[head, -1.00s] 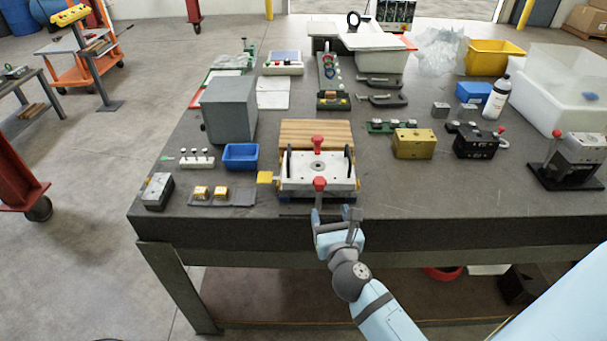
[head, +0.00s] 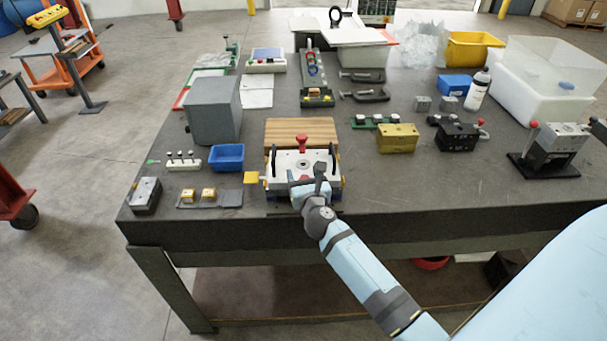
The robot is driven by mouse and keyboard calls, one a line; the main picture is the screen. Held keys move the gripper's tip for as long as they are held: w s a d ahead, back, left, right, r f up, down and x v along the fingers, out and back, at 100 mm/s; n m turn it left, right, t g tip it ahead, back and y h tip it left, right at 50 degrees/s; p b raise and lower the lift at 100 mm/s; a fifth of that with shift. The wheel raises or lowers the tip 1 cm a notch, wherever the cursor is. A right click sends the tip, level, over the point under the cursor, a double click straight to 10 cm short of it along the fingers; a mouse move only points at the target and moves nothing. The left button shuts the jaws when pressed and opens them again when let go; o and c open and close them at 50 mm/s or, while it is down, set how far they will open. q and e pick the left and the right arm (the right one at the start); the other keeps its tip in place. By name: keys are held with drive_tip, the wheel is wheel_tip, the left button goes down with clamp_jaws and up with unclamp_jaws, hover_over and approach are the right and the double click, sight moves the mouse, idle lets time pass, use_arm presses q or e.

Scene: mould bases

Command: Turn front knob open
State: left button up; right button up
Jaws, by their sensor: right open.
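The mould base (head: 279,163) is a white plate fixture with a round centre hole, black side handles and yellow side pieces, near the table's front edge. A red knob (head: 302,143) stands at its back. The front red knob is hidden behind my right gripper. My right gripper (head: 307,181) is open over the front edge of the mould base, around where the front knob stands. I cannot tell whether its fingers touch the knob. My left gripper is out of view.
A wooden board (head: 285,131) lies behind the mould base. A blue bin (head: 227,157), a grey box (head: 213,112) and small yellow blocks on a tray (head: 228,199) are to the left. A yellow block (head: 397,138) is to the right. The table's front right (head: 430,190) is clear.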

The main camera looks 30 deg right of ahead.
drive_tip(key=c, duration=0.9)
